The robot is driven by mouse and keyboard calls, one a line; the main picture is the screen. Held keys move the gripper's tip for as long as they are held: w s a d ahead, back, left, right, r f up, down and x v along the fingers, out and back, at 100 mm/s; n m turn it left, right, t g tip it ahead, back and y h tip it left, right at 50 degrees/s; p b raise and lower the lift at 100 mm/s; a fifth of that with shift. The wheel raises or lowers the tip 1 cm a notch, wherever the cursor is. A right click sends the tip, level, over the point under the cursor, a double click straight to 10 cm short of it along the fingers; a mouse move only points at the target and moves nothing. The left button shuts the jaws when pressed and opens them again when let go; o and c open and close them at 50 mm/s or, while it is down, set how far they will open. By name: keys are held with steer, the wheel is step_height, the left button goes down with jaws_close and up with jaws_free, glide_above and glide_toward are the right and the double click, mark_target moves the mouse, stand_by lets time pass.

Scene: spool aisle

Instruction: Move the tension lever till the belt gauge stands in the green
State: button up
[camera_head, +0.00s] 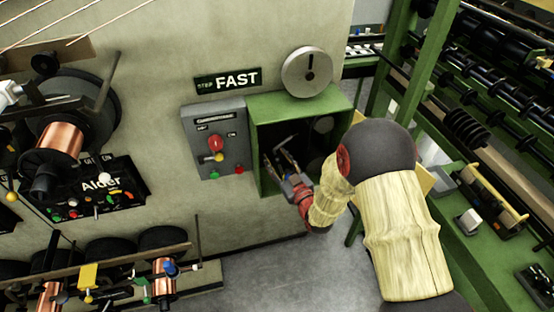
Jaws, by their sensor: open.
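My gripper (279,162) is open, with its fingers reaching into a green open-fronted box (342,103) on the wall. A thin grey bar (284,142), possibly the tension lever, shows just beyond the fingertips. I cannot tell whether the fingers touch it. A round pale dial (307,72) with a dark upright mark stands on top of the box. It may be the belt gauge, but no green zone can be made out on it. My arm covers the lower right of the box.
A grey control box (199,168) with red, yellow and green controls is left of the green box, below a "STEP FAST" sign (228,81). Copper spools (60,143) and a black "Alder" panel (100,184) are at left. Green machine framing (428,75) with rollers stands at right. Grey floor is clear below.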

steer(key=shift+c, duration=1.1)
jaws_close()
